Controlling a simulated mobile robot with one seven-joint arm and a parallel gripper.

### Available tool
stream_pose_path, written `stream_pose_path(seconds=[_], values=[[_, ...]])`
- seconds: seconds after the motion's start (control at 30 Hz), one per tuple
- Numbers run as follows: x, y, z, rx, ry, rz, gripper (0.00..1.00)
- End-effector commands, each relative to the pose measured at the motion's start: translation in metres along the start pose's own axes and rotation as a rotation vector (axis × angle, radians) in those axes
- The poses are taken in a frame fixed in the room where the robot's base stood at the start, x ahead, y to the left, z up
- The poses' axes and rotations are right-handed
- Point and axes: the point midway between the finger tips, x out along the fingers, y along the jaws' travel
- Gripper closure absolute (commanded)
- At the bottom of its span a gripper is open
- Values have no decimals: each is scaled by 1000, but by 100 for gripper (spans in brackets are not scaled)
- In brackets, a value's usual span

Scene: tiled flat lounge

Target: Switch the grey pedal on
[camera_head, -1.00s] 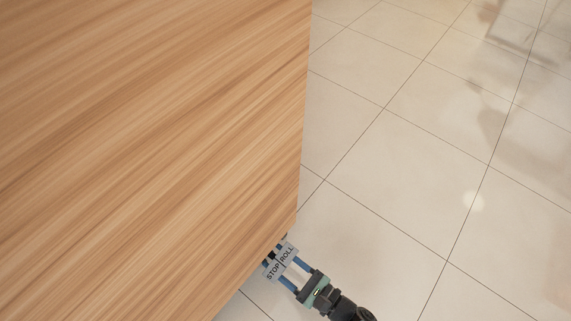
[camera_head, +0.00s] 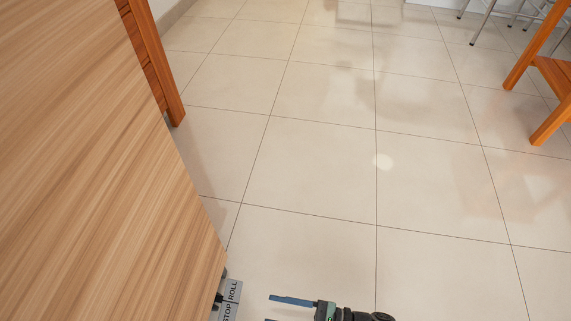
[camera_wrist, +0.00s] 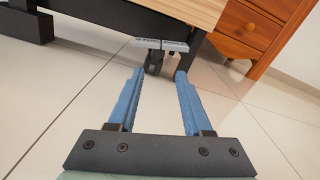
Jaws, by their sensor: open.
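The grey pedal (camera_head: 231,298) has two plates marked STOP and ROLL. It sticks out low from under the wooden top's corner at the bottom of the head view. In the wrist view the pedal (camera_wrist: 161,45) sits above a dark caster wheel (camera_wrist: 153,63), straight ahead between my fingers. I cannot tell how its plates are tilted. My gripper (camera_head: 270,309) is open and empty, with two blue fingers apart. It is to the right of the pedal with a gap between. The wrist view shows my gripper (camera_wrist: 159,74) pointing at the pedal, short of it.
The wooden tabletop (camera_head: 90,180) fills the left of the head view. A dark leg (camera_wrist: 191,48) stands just right of the pedal in the wrist view, with a wooden drawer cabinet (camera_wrist: 255,30) behind. An orange wooden chair (camera_head: 550,90) is far right. Tiled floor between is clear.

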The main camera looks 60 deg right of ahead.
Motion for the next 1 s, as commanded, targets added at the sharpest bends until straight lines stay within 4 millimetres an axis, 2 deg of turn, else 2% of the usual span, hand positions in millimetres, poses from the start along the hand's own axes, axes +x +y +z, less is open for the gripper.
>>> stream_pose_path(seconds=[0.27,1.0], values=[[-13,0,1,-1,-2,-1,50],[-13,0,1,0,-2,0,50]])
